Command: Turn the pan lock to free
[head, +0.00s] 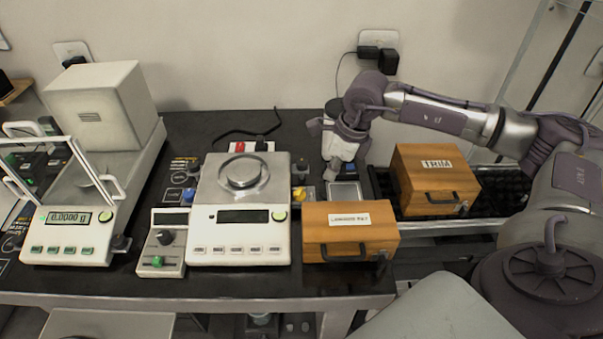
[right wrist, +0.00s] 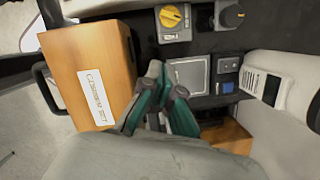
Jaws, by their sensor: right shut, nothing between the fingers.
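A yellow knob (head: 300,193) sits on a small plate at the right side of the middle balance (head: 240,215). In the right wrist view the yellow knob (right wrist: 172,16) sits on a grey plate at the top. A dark knob (right wrist: 230,17) stands beside it. A blue knob (head: 188,195) is at the balance's left side. I cannot read which one is the pan lock. My right gripper (head: 333,175) is right of the yellow knob, apart from it. In its wrist view the gripper (right wrist: 166,84) is shut and empty, near a grey square plate (right wrist: 188,74). My left gripper is not in view.
A labelled wooden box (head: 350,222) stands right of the balance, close to my right gripper. A wooden TRIM box (head: 435,170) stands farther right, beside my right arm. A control box (head: 163,240) and another balance (head: 70,220) are at the left.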

